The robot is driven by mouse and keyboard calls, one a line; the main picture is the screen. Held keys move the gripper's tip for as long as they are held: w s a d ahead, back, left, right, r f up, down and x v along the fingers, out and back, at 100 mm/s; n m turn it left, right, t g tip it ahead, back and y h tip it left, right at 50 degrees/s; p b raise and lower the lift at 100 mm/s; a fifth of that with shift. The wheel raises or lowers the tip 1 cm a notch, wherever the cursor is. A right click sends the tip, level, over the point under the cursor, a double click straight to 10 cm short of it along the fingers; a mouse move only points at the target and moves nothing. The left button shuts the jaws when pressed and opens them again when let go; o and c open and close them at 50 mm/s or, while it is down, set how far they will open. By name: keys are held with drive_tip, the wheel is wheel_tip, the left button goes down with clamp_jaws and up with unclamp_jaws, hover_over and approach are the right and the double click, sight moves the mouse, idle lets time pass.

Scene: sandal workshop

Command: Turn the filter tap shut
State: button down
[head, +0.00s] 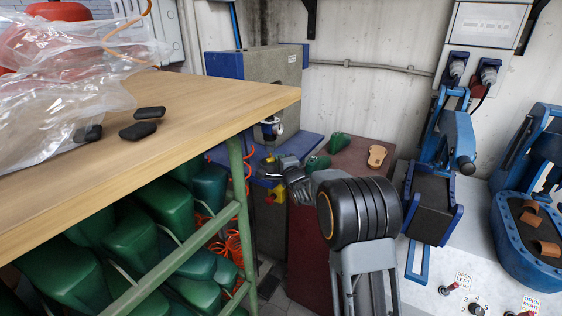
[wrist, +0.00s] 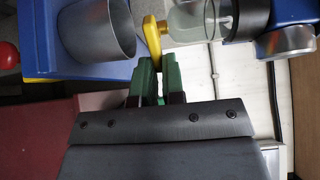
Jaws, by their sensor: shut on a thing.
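The filter (wrist: 202,22) shows in the wrist view as a clear bowl under a dark and silver cap, lying sideways in the picture. Its yellow tap (wrist: 152,38) is at the bowl's end. My gripper (wrist: 153,74) has its green fingertips closed on the yellow tap; the fingers hide part of it. In the head view my gripper (head: 271,167) reaches in beside the grey and blue machine, just below the filter (head: 271,129). The tap is small there, so its exact angle is hard to read.
A metal cup (wrist: 97,30) stands close to the tap on a blue shelf (wrist: 40,62). A wooden table (head: 190,105) with a green frame stands at left. Green shoe lasts (head: 190,255) fill the space below it. A dark red bench (head: 352,153) lies behind my arm.

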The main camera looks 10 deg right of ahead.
idle(0.3)
drive_tip(key=c, duration=1.2)
unclamp_jaws()
drive_tip(key=s, duration=0.4)
drive_tip(key=s+d, duration=0.1)
drive_tip(key=s, duration=0.8)
drive_tip(key=shift+s+d+b, duration=0.35)
